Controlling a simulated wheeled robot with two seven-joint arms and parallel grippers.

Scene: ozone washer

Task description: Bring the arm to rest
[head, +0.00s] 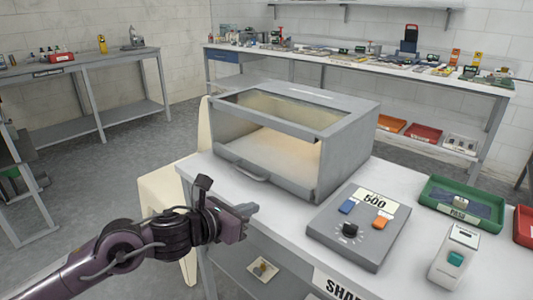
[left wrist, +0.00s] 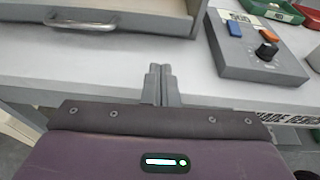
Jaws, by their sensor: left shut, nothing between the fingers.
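My left gripper (head: 246,210) is shut and empty in the head view, at the front edge of the white-topped bench. In the left wrist view its fingers (left wrist: 160,82) are together, pointing at the bench top, with nothing between them. The left arm comes in from the lower left. Behind the gripper stands the grey ozone washer box (head: 335,165), with a glass top, a lit inside and a handle low at the front. The handle also shows in the left wrist view (left wrist: 82,20). My right gripper is not in view.
Right of the gripper is a grey control box (head: 330,228) with a blue button, an orange button and a black knob. Beyond it are a white device (head: 453,256) and a green tray (head: 433,197). A cream panel (head: 163,190) stands left of the bench. Bare bench top lies before the washer.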

